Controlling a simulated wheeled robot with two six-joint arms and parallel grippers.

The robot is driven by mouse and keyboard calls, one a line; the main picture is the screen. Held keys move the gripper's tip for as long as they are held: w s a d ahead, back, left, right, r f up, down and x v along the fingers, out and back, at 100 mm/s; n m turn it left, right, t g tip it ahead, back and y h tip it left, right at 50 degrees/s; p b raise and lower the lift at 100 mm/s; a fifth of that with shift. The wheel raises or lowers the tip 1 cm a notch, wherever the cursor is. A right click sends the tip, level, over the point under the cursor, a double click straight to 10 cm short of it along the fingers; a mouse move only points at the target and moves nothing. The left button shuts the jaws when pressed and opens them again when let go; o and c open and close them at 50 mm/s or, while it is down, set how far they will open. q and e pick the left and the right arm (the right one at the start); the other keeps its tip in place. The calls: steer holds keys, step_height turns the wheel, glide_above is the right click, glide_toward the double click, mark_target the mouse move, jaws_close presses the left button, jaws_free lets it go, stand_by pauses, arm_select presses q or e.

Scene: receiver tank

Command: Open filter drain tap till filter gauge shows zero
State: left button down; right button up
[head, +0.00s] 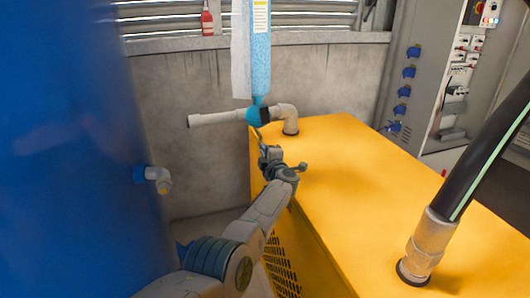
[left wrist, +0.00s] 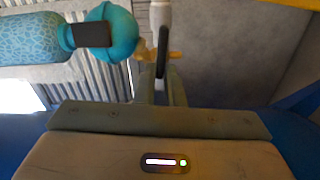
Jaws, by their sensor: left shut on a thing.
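The filter is a clear blue patterned column (head: 260,62) with a teal fitting (head: 256,115) under it, joined to a grey pipe. In the left wrist view its blue body (left wrist: 32,38) and round teal part (left wrist: 122,38) show at upper left. A dark lever (left wrist: 162,58) with a brass-coloured piece (left wrist: 176,54) hangs by a pale pipe end; it looks like the drain tap. My left gripper (head: 261,134) is just below the teal fitting, its fingers closed around the dark lever. No gauge face can be read. My right gripper is not in view.
A yellow machine housing (head: 350,170) fills the lower right, with a thick black hose (head: 470,170) rising from it. A large blue tank (head: 75,150) with a small outlet elbow (head: 158,178) stands at left. A concrete wall (head: 190,90) is behind.

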arm_select(q)
steer(key=shift+n, duration=0.5)
steer(key=c, duration=1.5)
jaws_free()
